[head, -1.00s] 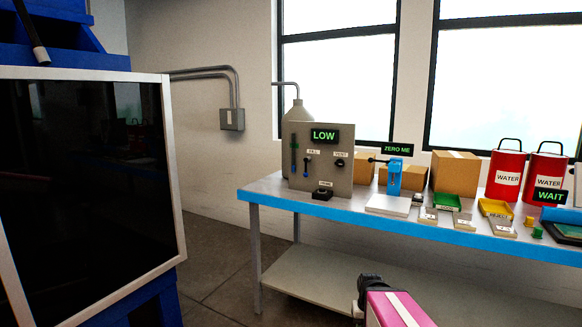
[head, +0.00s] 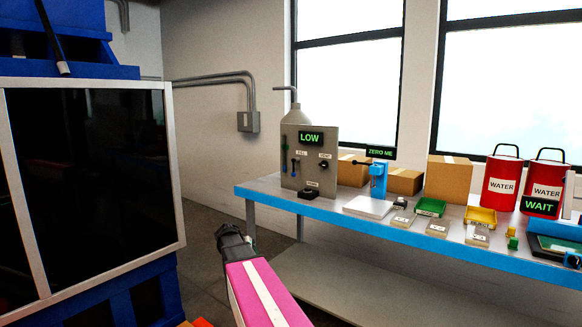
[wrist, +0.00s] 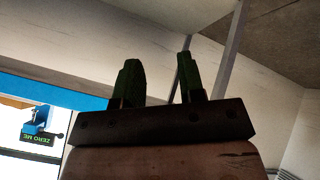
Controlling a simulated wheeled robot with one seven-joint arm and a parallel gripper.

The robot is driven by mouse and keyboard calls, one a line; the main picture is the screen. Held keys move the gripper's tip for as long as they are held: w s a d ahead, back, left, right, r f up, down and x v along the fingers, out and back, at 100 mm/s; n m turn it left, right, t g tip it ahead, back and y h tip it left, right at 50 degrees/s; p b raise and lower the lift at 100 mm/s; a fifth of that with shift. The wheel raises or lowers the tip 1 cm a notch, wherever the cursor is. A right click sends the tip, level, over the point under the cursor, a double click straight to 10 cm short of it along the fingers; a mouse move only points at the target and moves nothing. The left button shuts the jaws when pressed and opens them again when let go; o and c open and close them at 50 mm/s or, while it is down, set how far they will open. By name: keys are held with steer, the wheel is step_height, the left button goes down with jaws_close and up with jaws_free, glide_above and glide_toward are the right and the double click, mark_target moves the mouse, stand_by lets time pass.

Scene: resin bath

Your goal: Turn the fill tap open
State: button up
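The fill tap (head: 295,167) is a small dark lever under a "FILL" label on the grey panel (head: 318,180) at the bench's left end. The lever appears to hang roughly downward, but it is too small to tell exactly. The panel's display (head: 311,139) reads "LOW". My gripper (head: 229,236) is left of and in front of the bench, well apart from the tap. In the wrist view my gripper (wrist: 159,78) shows two dark green fingers spread apart with nothing between them. The tap is not visible there.
A vent knob (head: 324,163) and a black knob (head: 308,193) are near the tap. A blue stand (head: 378,180) marked "ZERO ME", trays and red water cans (head: 501,185) fill the bench (head: 400,235). A dark-fronted cabinet (head: 90,190) stands left. Floor between is clear.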

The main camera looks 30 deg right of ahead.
steer(key=w+d+r+m+h, duration=0.3)
steer(key=w+d+r, duration=0.3)
steer(key=d+r, duration=0.3)
steer(key=w+d+r+m+t+h, duration=0.1)
steer(key=w+d+r+m+h, duration=0.4)
steer(key=r, duration=0.6)
steer(key=w+d+r+m+h, duration=0.1)
steer(key=w+d+r+h, duration=0.1)
steer(key=w+d+r, duration=0.65)
steer(key=d, duration=0.3)
steer(key=d+r, duration=0.1)
steer(key=d, duration=0.3)
steer(key=d+r, duration=0.1)
steer(key=d, duration=0.2)
steer(key=shift+w+d, duration=0.2)
steer(key=shift+w, duration=0.15)
jaws_close()
